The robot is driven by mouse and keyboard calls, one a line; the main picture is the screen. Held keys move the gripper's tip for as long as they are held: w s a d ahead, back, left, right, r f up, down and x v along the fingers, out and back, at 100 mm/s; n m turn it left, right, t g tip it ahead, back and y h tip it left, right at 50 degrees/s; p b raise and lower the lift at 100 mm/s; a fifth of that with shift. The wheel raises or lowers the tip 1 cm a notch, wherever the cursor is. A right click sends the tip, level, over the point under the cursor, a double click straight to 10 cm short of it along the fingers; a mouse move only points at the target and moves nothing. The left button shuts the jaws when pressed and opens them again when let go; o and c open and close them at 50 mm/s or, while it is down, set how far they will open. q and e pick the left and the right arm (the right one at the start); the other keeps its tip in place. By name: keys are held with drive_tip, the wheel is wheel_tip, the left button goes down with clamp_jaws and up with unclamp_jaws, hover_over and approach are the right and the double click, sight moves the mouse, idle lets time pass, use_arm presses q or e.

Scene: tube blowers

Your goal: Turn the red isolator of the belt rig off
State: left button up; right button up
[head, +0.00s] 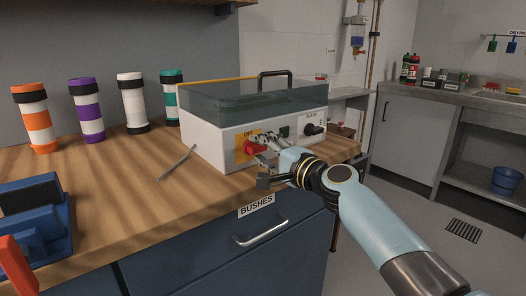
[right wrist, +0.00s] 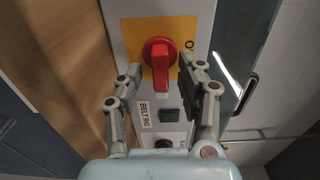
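The belt rig (head: 212,140) is a white box with a clear lid on the wooden bench. Its red isolator (head: 252,147) sits on a yellow plate on the front panel, under an "OFF" mark. In the right wrist view the isolator (right wrist: 160,62) has its handle pointing down the picture, towards a dark green button (right wrist: 169,115). My right gripper (head: 264,142) is open at the panel. In the right wrist view its fingers (right wrist: 161,80) stand on either side of the handle, with visible gaps. My left gripper is not in view.
A black knob (head: 313,130) is on the panel's right. A loose metal strip (head: 178,163) lies on the bench before the rig. Several banded tubes (head: 132,102) stand at the back left. A blue fixture (head: 38,220) is at the front left. A drawer handle (head: 262,232) juts out below.

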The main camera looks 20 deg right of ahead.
clamp_jaws()
idle(0.3)
